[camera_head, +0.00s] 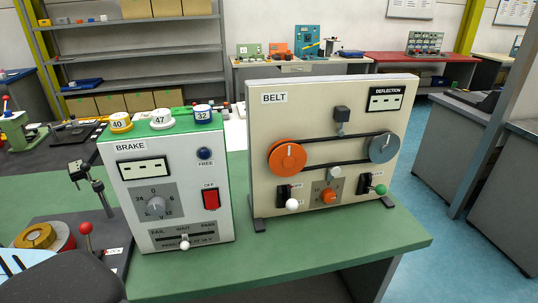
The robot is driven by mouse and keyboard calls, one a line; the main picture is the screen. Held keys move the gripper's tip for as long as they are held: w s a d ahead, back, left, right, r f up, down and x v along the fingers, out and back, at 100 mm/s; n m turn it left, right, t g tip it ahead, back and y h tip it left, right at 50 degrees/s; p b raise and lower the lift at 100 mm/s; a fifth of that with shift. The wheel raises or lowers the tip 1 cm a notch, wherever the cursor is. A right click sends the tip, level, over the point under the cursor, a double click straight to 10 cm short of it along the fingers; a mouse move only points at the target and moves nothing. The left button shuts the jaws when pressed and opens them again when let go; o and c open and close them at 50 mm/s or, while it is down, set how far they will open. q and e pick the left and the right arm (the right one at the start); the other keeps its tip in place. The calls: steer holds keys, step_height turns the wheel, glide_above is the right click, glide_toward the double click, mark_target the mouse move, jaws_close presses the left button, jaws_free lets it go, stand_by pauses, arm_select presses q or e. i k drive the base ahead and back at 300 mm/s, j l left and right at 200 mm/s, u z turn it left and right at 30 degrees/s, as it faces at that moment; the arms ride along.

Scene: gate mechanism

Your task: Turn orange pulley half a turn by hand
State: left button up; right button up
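The orange pulley (286,158) is on the left of the beige BELT panel (262,125), with a white mark near its top pointing roughly upward. A dark belt (336,150) runs from it to a grey pulley (383,147) on the right, which also has a white mark. A dark block (342,114) sits above the belt and a pale round knob (334,172) below it. The DEFLECTION display (385,99) shows dashes.
The BRAKE box (135,195) stands left of the panel, numbered knobs on top. Below the pulleys are a white knob (292,204), an orange knob (329,196) and a green knob (380,190). The green bench (300,245) is clear in front. A red ball knob (85,228) stands at left.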

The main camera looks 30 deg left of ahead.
mark_target(287, 160)
steer(key=i+l+u, duration=0.25)
steer(key=u, duration=0.2)
steer(key=i+l+u, duration=0.2)
steer(key=l+u, duration=0.25)
steer(key=i+l+u, duration=0.2)
steer(key=l+u, duration=0.2)
steer(key=l, duration=0.2)
steer(key=l+u, duration=0.2)
steer(key=i+l, duration=0.05)
steer(key=l, duration=0.05)
